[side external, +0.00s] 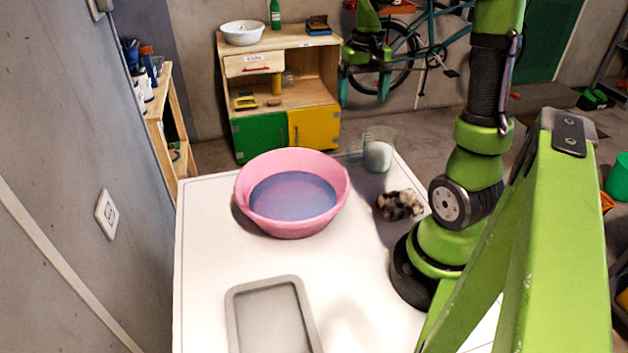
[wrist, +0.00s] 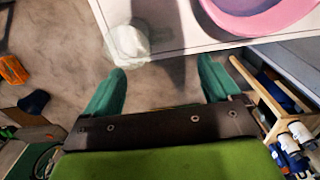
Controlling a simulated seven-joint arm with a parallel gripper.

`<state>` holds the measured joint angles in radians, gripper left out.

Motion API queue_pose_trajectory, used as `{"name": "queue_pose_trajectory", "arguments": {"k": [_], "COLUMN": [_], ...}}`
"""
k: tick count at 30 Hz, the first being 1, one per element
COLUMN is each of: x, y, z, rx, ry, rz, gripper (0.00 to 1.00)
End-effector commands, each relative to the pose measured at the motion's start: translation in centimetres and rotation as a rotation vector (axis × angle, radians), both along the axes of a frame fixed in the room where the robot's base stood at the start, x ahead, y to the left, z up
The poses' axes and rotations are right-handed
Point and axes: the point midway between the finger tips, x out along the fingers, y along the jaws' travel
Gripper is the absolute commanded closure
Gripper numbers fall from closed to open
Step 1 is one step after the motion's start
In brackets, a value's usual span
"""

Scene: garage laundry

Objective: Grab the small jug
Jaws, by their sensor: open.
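The small jug is a clear glass vessel (side external: 379,157) with white contents, upright at the far right corner of the white table. In the wrist view it is the pale, blurry shape (wrist: 127,43) at the table corner, ahead of the fingers and to their left. My gripper (side external: 364,92) hangs in the air, beyond and above the table's far edge in the side view. Its two green fingers are apart with nothing between them, as the wrist view (wrist: 162,70) also shows. The gripper is apart from the jug.
A pink tub of bluish water (side external: 243,205) stands left of the jug. A mottled, crumpled cloth-like item (side external: 399,205) lies right of the tub, near my arm. A grey tray (side external: 236,312) lies at the front. A wooden cabinet (side external: 290,105) stands behind the table.

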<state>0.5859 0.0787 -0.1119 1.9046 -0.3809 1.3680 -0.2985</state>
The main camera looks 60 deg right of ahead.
Motion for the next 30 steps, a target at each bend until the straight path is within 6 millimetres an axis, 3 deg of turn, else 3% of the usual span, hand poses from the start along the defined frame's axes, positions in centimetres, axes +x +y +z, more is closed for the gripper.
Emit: {"name": "queue_pose_trajectory", "arguments": {"k": [12,23,30], "x": [-0.1,0.0,0.2], "y": [0.2,0.0,-0.3], "z": [-8.6,-12.1,-15.6], "rx": [0.007,0.004,0.006], "ry": [0.004,0.001,0.001], "rz": [0.003,0.004,0.004], "gripper": [0.10,0.10,0.10]}}
